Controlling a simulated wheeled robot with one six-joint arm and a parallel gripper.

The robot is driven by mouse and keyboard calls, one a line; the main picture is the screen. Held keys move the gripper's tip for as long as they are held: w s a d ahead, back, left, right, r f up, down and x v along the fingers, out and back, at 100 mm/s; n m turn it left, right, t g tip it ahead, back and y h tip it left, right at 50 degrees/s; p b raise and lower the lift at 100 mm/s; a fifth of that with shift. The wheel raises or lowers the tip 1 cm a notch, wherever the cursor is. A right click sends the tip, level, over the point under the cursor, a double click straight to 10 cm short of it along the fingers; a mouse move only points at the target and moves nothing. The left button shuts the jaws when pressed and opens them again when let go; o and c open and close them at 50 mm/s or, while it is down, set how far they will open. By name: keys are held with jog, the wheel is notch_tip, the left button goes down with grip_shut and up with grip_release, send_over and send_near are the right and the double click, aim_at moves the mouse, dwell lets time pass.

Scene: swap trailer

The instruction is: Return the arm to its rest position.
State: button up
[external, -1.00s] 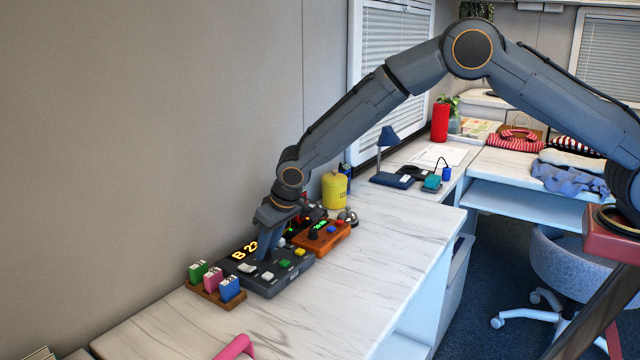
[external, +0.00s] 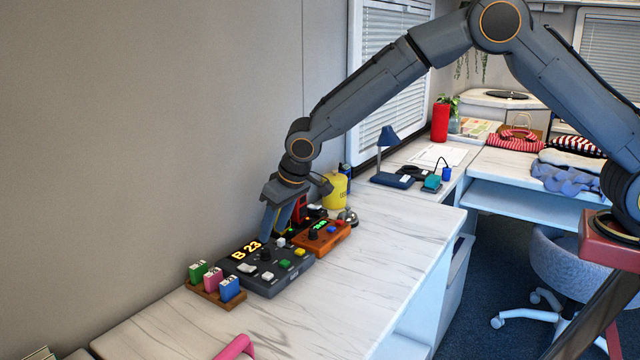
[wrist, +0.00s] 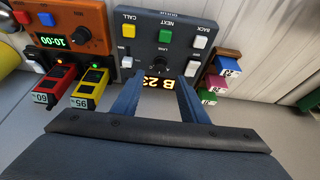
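My gripper (external: 270,234) is above the back of a dark grey console (external: 283,285) with a lit "B 23" display, a dial and coloured buttons. The gripper points down, and its fingertips are above the panel. In the wrist view, its two fingers (wrist: 160,80) stand apart with the console's display (wrist: 168,84) visible between them. Nothing is held. My arm reaches over the counter from the right, bent at a raised elbow.
An orange timer box (external: 322,236) stands right of the console. Red (wrist: 56,86) and yellow (wrist: 90,88) numbered devices are close by. A wooden rack (external: 208,294) with coloured blocks is at left, a yellow canister (external: 335,191) behind.

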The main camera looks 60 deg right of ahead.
jog(key=shift+s+r, duration=0.15)
jog(key=shift+r, duration=0.15)
jog(key=s+d+r+g, duration=0.2)
jog(key=s+d+r, duration=0.1)
jog(key=s+d, duration=1.15)
jog(key=s+d+g, duration=0.1)
jog(key=s+d, duration=0.2)
jog(key=s, duration=1)
jog(key=s+d, duration=0.4)
jog(key=s, duration=0.9)
jog(key=shift+f+g, duration=0.4)
